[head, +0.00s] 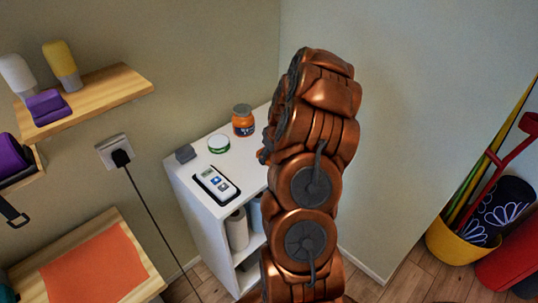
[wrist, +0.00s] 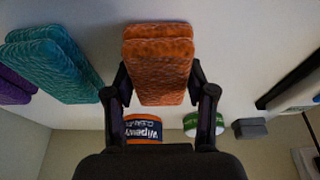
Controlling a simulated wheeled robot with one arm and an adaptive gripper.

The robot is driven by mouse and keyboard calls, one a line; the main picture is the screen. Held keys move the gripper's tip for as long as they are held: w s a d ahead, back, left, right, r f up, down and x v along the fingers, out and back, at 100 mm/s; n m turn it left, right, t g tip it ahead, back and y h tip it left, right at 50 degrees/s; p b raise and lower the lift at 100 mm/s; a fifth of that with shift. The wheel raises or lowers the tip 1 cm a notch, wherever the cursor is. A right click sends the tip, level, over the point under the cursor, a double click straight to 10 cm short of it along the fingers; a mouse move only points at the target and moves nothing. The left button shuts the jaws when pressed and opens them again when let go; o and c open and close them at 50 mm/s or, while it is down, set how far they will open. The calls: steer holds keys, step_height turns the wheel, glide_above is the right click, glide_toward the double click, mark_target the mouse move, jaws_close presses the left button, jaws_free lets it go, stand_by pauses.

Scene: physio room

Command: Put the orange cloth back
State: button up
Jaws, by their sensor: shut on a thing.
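The orange cloth (wrist: 160,78) is a thick, textured, folded-looking pad in the middle of the wrist view. My gripper (wrist: 160,92) is shut on it, with one dark finger at each side. The cloth is over or on the white cabinet top; I cannot tell whether it touches it. In the head view my copper-coloured arm hides both the gripper and this cloth. A flat orange sheet (head: 95,268) lies on a wooden shelf at the lower left of the head view.
On the white cabinet (head: 188,172) are an orange jar (head: 243,122), a green-rimmed tin (head: 219,144), a grey block (head: 185,153) and a remote in a black tray (head: 214,184). Teal cloths (wrist: 55,62) and a purple one (wrist: 14,86) lie beside the held cloth.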

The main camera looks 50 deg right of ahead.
steer(key=shift+f, duration=0.15)
steer(key=o, duration=1.2)
steer(key=b+v, duration=0.4)
steer(key=v, duration=0.8)
steer(key=shift+a+r, duration=0.15)
steer(key=shift+r, duration=0.1)
steer(key=s+a+r+n+g+y, duration=0.1)
steer(key=s+a+r, duration=0.2)
steer(key=a, duration=1)
steer(key=s+a+r+g, duration=0.1)
steer(key=s+a+r, duration=0.15)
steer(key=a, duration=1.05)
steer(key=s+a+g, duration=0.1)
steer(key=s+a, duration=0.2)
steer(key=s, duration=0.4)
steer(key=s+a+g, duration=0.1)
steer(key=s+a, duration=0.3)
steer(key=s, duration=0.3)
steer(key=s+a+f+g+h, duration=0.1)
steer(key=s+a, duration=0.3)
steer(key=s, duration=0.3)
steer(key=shift+s+a+m, duration=0.1)
steer(key=shift+s+m, duration=0.05)
steer(key=shift+m, duration=0.25)
